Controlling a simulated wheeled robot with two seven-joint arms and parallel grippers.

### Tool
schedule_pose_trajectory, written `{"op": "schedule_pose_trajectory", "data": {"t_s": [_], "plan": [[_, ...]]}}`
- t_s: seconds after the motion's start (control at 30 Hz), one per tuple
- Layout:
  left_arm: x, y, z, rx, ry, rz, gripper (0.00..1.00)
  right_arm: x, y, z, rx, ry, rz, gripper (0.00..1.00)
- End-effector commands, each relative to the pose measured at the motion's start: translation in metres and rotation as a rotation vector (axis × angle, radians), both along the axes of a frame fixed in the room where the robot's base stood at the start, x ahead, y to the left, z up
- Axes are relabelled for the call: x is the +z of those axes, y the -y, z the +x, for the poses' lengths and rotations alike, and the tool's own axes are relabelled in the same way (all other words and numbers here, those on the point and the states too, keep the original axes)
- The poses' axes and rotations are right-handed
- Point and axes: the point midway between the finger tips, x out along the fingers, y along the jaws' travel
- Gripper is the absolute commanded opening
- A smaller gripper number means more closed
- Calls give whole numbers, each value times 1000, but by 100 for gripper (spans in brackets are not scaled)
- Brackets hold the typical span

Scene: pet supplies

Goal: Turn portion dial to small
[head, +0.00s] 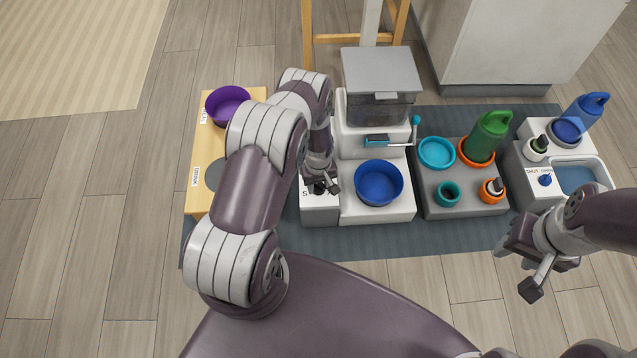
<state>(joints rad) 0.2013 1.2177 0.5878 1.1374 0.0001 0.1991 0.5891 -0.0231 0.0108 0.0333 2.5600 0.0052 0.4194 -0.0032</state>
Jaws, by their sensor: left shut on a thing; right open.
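The white feeder (400,207) stands on the mat, with a grey-lidded hopper (380,62) on top and a blue bowl (379,183) at its front. A low white block (320,215) on its left side carries the portion dial, with an "S" mark (305,193) visible at its left. My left gripper (322,186) points down over this block and is shut on the dial. The gripper hides most of the dial, so its setting and any other marks cannot be read. My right gripper (515,270) is open and empty, in front of the mat at the right.
A wooden stand (196,206) with a purple bowl (228,104) is at the left. A grey tray (465,200) with cups and a green bottle (488,137) stands right of the feeder. A white basin unit (603,170) with a blue bottle (588,108) is farther right.

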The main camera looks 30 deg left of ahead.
Motion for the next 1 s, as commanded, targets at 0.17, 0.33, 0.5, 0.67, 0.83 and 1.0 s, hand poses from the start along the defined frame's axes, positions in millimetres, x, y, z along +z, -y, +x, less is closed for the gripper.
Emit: {"op": "schedule_pose_trajectory", "data": {"t_s": [0.17,0.33,0.5,0.67,0.83,1.0], "plan": [[0,0,0,165,1,0,13,1,0,0,0,0,0,43],[0,0,0,326,1,0,13,1,0,0,0,0,0,43],[0,0,0,486,1,0,13,1,0,0,0,0,0,43],[0,0,1,627,1,0,13,2,0,0,0,0,0,43],[0,0,1,754,2,0,13,2,0,0,0,0,0,43],[0,0,1,850,2,0,13,2,0,0,0,0,0,43]]}}
